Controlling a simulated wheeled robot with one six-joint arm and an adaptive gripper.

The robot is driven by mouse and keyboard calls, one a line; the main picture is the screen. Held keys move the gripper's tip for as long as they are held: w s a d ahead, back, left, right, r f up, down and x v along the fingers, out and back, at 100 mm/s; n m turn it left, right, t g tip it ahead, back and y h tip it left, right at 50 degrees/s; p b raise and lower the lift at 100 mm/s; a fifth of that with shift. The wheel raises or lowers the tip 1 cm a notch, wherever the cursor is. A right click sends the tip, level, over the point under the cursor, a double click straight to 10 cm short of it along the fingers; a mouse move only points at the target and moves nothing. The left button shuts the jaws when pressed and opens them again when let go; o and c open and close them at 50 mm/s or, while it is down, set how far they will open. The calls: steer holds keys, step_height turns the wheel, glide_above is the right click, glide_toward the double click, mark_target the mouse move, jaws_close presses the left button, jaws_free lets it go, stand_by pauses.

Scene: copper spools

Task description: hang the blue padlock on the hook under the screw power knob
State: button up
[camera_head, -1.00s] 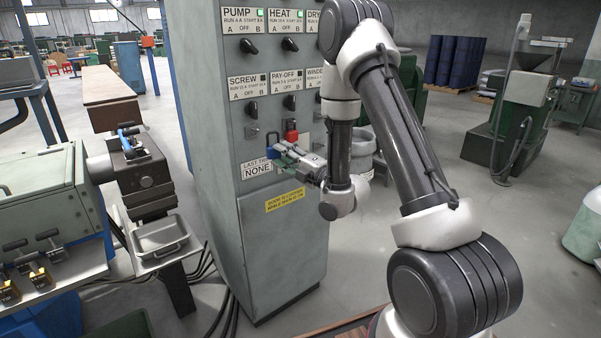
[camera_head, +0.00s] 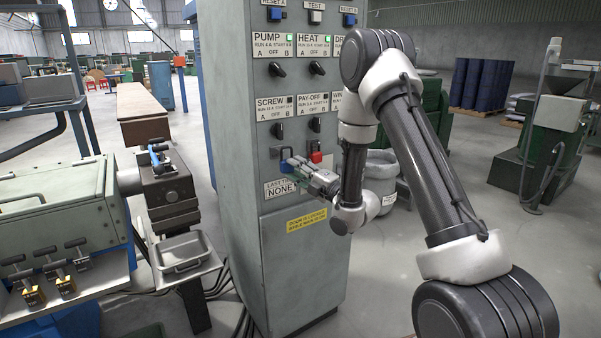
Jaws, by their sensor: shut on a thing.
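The blue padlock (camera_head: 286,165) is in front of the grey cabinet, at the tip of my gripper (camera_head: 294,168). My gripper is shut on it, pointing left towards the cabinet front. The screw power knob (camera_head: 277,131) is a black knob under the SCREW label, above and slightly left of the padlock. Under that knob, a small hook plate (camera_head: 275,153) shows just left of the padlock's top. I cannot tell whether the shackle touches the hook. A red padlock (camera_head: 316,156) hangs under the pay-off knob (camera_head: 314,125), just right of and above the gripper fingers.
The cabinet (camera_head: 243,150) has more knobs and labels above. A LAST TAG / NONE label (camera_head: 280,187) is below the padlock. A metal tray (camera_head: 183,256) and a machine (camera_head: 60,205) stand left. A grey bin (camera_head: 380,180) stands behind my arm.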

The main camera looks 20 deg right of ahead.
steer(key=shift+w+a+f, duration=0.1)
steer(key=shift+w+a, duration=0.2)
steer(key=shift+w, duration=0.5)
steer(key=shift+w+a+f, duration=0.1)
steer(key=shift+w+a, duration=0.15)
steer(key=shift+w, duration=0.55)
steer(key=shift+w+a+f, duration=0.1)
steer(key=shift+w+f, duration=0.4)
steer(key=o, duration=1.3)
steer(key=shift+o, duration=0.2)
steer(key=shift+f, duration=0.1)
